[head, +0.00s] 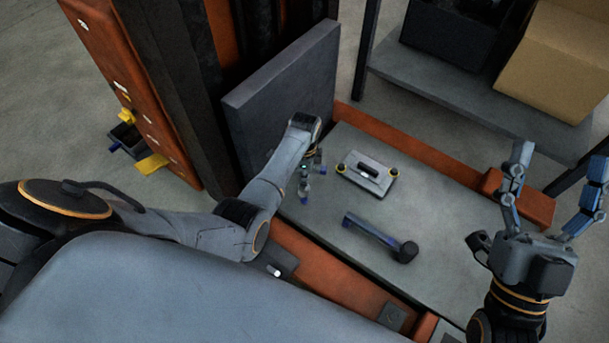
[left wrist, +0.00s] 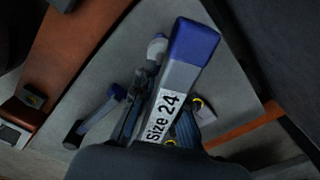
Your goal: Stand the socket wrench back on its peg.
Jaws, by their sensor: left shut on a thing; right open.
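The socket wrench (left wrist: 182,78), a grey bar with a blue end and a "Size 24" label, is held in my left gripper (head: 312,170). In the left wrist view its blue end points away from the gripper, and the black cover at the bottom hides its other end. In the head view my left gripper is over the left part of the grey tabletop, near the dark panel, and the wrench shows only as small blue bits. I cannot make out a peg clearly. My right gripper (head: 555,195) is open and empty, at the right of the tabletop.
A blue-handled tool with a black head (head: 378,236) lies on the grey tabletop (head: 450,205). An upright dark panel (head: 283,95) stands at the left. Orange edging (head: 420,150) borders the tabletop.

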